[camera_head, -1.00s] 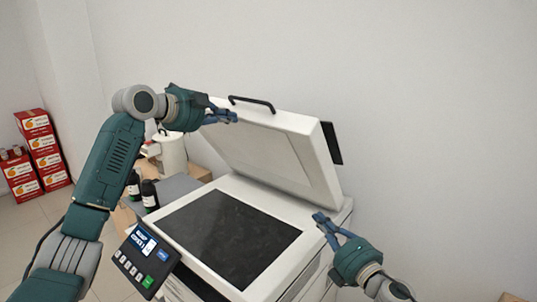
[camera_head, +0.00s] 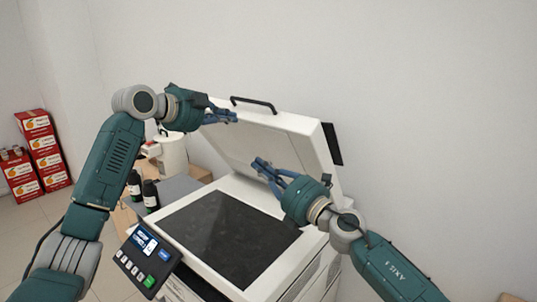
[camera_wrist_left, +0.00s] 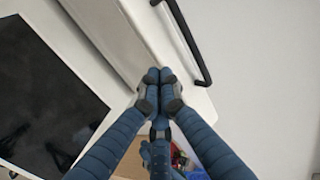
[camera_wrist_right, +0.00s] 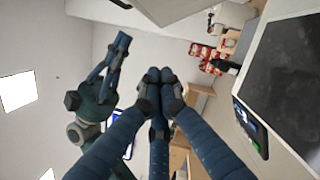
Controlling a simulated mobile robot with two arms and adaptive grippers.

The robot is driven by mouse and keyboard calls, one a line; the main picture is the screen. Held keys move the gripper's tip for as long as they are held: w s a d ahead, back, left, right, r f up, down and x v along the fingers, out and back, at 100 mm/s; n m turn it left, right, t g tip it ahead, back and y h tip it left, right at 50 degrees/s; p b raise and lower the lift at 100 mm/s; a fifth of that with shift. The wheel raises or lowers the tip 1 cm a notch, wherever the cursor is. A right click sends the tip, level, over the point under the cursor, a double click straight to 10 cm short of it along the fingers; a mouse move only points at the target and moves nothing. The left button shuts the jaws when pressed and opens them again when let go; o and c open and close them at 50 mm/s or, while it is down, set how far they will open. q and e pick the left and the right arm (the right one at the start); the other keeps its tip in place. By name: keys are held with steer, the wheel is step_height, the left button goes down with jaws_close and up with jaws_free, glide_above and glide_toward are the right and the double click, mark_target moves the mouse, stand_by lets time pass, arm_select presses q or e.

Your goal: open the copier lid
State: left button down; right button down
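The copier lid (camera_head: 290,145) stands raised at a steep tilt above the copier, its pale underside facing me. Its black handle (camera_head: 253,103) runs along the top edge and also shows in the left wrist view (camera_wrist_left: 185,45). The dark glass (camera_head: 225,235) is exposed.
The control panel (camera_head: 147,257) sticks out at the copier's front left. Dark bottles (camera_head: 148,192) and a white container (camera_head: 172,155) stand left of the copier. Red boxes (camera_head: 38,150) are stacked at the far left. The wall behind is bare.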

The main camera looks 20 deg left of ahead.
arm_select(q)
steer(key=shift+d, duration=0.15)
arm_select(e)
steer(key=w+r, duration=0.1)
steer(key=w+d+r, duration=0.1)
steer(key=w, duration=0.1)
steer(key=shift+w+r, duration=0.1)
steer(key=shift+r, duration=0.2)
steer(key=shift+a, duration=0.1)
steer(key=shift+w+d+r+m, duration=0.2)
steer(key=shift+w+d+r, duration=0.05)
steer(key=shift+w+r, duration=0.3)
steer(key=shift+w+d+r+m, duration=0.2)
steer(key=shift+w+r, duration=0.2)
steer(key=shift+w, duration=0.1)
arm_select(q)
steer(key=c, duration=1.7)
jaws_free()
steer(key=shift+o, duration=0.2)
